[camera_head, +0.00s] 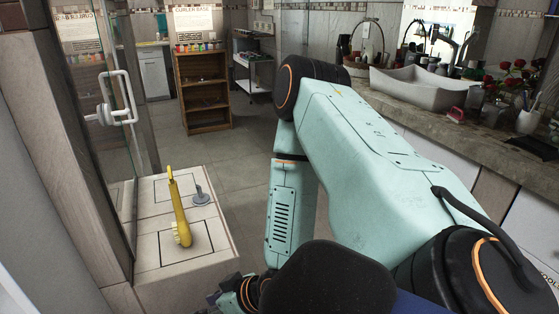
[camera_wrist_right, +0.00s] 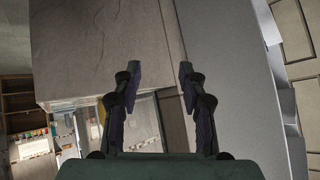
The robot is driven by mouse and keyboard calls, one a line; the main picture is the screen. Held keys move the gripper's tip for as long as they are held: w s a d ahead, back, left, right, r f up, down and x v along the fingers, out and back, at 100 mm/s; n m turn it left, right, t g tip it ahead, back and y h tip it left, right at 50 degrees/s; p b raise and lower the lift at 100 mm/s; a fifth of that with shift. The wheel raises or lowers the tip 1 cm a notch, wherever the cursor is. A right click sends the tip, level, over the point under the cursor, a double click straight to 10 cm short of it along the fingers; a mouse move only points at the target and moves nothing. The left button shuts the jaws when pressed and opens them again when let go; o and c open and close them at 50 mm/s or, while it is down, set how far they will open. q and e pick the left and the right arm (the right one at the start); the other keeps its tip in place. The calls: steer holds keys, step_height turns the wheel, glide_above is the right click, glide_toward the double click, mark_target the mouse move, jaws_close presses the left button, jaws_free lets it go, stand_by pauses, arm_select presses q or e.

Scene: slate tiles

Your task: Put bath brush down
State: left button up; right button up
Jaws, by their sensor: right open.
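The yellow bath brush (camera_head: 178,208) lies on a low, pale tiled ledge (camera_head: 205,258) at the lower left of the head view, bristles toward the near end. No gripper touches it. My right gripper (camera_head: 235,294) is partly visible at the bottom of the head view, near the ledge's front corner and apart from the brush. The right wrist view shows my right gripper (camera_wrist_right: 160,76) with its fingers spread and nothing between them. I cannot make out the brush clearly in that view. My left gripper is not in view.
A small grey object (camera_head: 201,194) stands on the ledge beside the brush. A glass door with a white handle (camera_head: 117,100) borders the ledge on the left. A wooden shelf (camera_head: 203,92) stands behind, and a counter with a sink (camera_head: 425,88) runs along the right. The floor between is clear.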

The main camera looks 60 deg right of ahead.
steer(key=s+a+f+g+h, duration=0.1)
steer(key=s+f+g, duration=0.1)
steer(key=s, duration=0.5)
steer(key=s+a+f+g+h, duration=0.1)
steer(key=s+f+g, duration=0.2)
steer(key=s, duration=0.4)
steer(key=s+f+m+g+h, duration=0.1)
steer(key=s+f+g, duration=0.2)
steer(key=s, duration=0.4)
steer(key=shift+a+f+g, duration=0.15)
steer(key=shift+a+g, duration=0.25)
steer(key=shift+g, duration=0.2)
